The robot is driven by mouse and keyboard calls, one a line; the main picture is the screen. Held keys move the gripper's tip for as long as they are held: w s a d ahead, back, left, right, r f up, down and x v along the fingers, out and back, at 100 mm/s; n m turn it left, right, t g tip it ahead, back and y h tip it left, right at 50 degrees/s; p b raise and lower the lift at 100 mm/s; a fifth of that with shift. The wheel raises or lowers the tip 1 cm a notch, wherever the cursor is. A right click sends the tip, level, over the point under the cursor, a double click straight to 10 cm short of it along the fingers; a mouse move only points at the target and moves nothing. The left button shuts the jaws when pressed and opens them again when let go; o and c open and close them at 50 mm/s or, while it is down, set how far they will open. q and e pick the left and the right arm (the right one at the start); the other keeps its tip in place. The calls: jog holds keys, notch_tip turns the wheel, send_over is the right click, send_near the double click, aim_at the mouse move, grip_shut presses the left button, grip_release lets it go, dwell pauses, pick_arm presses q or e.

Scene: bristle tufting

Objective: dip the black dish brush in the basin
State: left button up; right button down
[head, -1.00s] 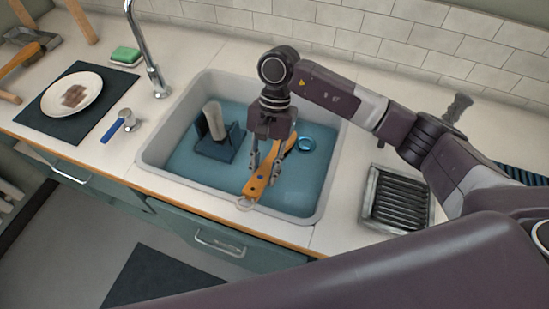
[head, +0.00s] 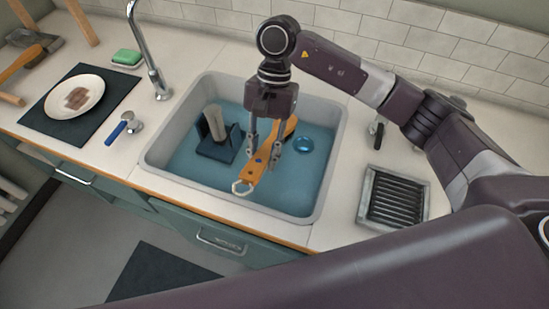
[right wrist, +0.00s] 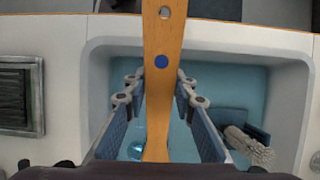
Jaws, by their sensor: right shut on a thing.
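My right gripper (head: 276,153) is shut on an orange wooden handle (head: 261,167) and holds it over the basin (head: 331,165). The handle slopes, with a pale ring at its near end. Its far end lies behind the fingers, with a dark edge showing; I cannot make out the bristles or whether they touch the water. The right wrist view shows the handle (right wrist: 162,90) with a blue dot, running between the two fingers (right wrist: 158,105). The basin holds blue water (head: 290,188). My left gripper is not in view.
A dark blue holder (head: 214,150) with a pale upright cylinder (head: 215,123) stands in the basin's left part. A small blue round thing (head: 303,145) is at right. The tap (head: 145,50) rises behind. A ridged tray (head: 396,196) sits on the right counter.

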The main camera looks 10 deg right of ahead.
jog(key=shift+r+p, duration=0.8)
jog(key=shift+r, duration=2.15)
jog(key=shift+r, duration=0.1)
jog(key=shift+r+p, duration=0.4)
jog(key=shift+r, duration=1.5)
